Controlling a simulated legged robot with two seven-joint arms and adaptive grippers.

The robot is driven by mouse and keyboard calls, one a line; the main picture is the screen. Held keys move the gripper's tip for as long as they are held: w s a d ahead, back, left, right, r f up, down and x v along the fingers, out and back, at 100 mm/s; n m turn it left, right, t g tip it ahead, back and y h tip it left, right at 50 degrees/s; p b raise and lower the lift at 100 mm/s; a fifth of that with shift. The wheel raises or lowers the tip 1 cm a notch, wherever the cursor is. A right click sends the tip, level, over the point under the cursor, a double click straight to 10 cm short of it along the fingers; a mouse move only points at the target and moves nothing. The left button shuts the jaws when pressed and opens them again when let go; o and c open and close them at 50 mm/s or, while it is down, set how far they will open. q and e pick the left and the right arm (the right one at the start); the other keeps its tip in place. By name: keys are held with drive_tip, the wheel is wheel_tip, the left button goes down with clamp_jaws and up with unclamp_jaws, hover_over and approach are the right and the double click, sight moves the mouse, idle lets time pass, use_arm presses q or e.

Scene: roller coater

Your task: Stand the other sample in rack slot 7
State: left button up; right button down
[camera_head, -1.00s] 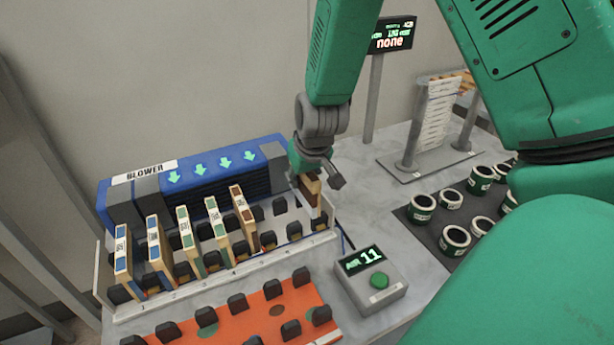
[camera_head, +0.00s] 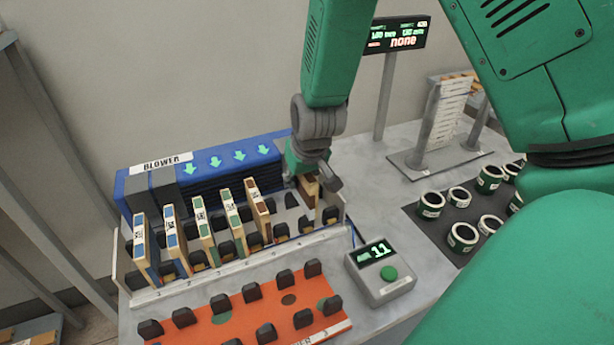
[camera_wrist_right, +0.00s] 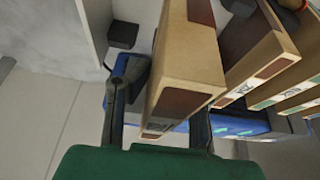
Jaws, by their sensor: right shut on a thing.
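My right gripper (camera_head: 313,182) is shut on a wooden sample (camera_head: 309,190) with brown bands, at the right end of the sample rack (camera_head: 245,262). In the right wrist view the gripper (camera_wrist_right: 158,125) has one finger on each side of this sample (camera_wrist_right: 190,65). Its lower edge is hidden in the head view, so I cannot tell whether it touches the rack floor. Several samples with blue, green and brown bands stand in the slots to its left; the nearest is the brown-banded one (camera_head: 257,208). My left gripper is out of view.
A blue blower (camera_head: 215,172) stands behind the rack. An orange rack (camera_head: 245,318) with dark pegs lies in front. A box with a green button (camera_head: 380,272) stands to the right. Several green-and-white cans (camera_head: 462,237) stand on a dark mat at the far right.

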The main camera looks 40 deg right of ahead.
drive_tip(key=d+f+b, duration=0.1)
drive_tip(key=d+f, duration=0.2)
drive_tip(key=shift+s, duration=0.15)
drive_tip(key=shift+a+b, duration=0.3)
drive_tip(key=shift+a, duration=0.25)
drive_tip(key=shift+a+r, duration=0.2)
drive_tip(key=shift+a, duration=0.4)
drive_tip(key=shift+d+f, duration=0.55)
drive_tip(key=shift+d, duration=0.05)
drive_tip(key=shift+s+b+x, duration=0.2)
drive_tip(key=shift+b+x, duration=0.55)
drive_tip(key=shift+x, duration=0.4)
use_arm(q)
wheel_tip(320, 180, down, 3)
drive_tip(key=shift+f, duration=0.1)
use_arm(e)
drive_tip(key=shift+a, duration=0.2)
